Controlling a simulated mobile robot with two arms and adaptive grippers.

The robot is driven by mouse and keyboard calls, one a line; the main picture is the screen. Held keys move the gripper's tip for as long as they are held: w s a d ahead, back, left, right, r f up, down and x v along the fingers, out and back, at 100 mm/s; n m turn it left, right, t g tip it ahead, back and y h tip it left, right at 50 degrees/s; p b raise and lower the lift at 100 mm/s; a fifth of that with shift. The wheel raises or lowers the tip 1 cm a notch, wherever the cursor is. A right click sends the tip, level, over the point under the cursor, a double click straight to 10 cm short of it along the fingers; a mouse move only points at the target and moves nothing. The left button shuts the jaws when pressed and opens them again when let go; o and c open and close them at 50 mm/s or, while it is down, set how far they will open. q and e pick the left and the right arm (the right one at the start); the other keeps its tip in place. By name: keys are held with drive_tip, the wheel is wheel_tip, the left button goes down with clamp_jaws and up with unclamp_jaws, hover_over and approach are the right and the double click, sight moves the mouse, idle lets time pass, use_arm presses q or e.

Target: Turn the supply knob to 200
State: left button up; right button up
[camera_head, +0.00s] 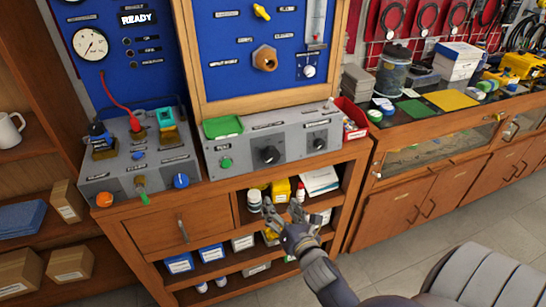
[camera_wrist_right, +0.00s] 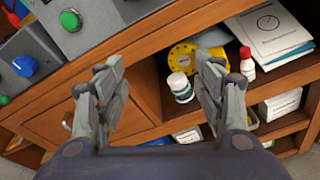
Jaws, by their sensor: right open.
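A grey control box (camera_head: 225,162) on the bench carries two black knobs, one near its middle (camera_head: 270,155) and one at its right (camera_head: 319,144). A blue knob (camera_head: 181,181) is on the left grey box, and a pale knob (camera_head: 309,71) is on the blue panel. The labels are too small to read, so I cannot tell which is the supply knob. My right gripper (camera_head: 284,209) is open and empty, below and in front of the control box, before the open shelf. Its spread fingers also show in the right wrist view (camera_wrist_right: 160,85). My left gripper is not in view.
The shelf behind the gripper holds a white bottle (camera_wrist_right: 181,88), a yellow round item (camera_wrist_right: 190,57) and papers (camera_wrist_right: 268,32). A green tray (camera_head: 223,127) sits on the control box. A red bin (camera_head: 352,118) stands at its right end. A drawer (camera_head: 170,228) is below left.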

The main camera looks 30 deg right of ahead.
sight(273, 158)
wheel_tip(273, 158, up, 9)
drive_tip(key=d+n+t+h, duration=0.1)
drive_tip(key=d+n+t, duration=0.1)
drive_tip(key=n, duration=0.1)
drive_tip(key=shift+n, duration=0.3)
drive_tip(key=p+x, duration=0.2)
drive_tip(key=x, duration=0.7)
drive_tip(key=shift+w, duration=0.4)
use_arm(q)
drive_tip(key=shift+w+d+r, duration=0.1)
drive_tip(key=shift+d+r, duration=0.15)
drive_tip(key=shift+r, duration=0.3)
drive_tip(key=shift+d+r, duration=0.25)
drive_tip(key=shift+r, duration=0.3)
use_arm(e)
drive_tip(key=shift+w+d, duration=0.1)
drive_tip(key=shift+w, duration=0.35)
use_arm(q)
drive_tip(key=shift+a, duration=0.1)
use_arm(e)
drive_tip(key=c, duration=1.1)
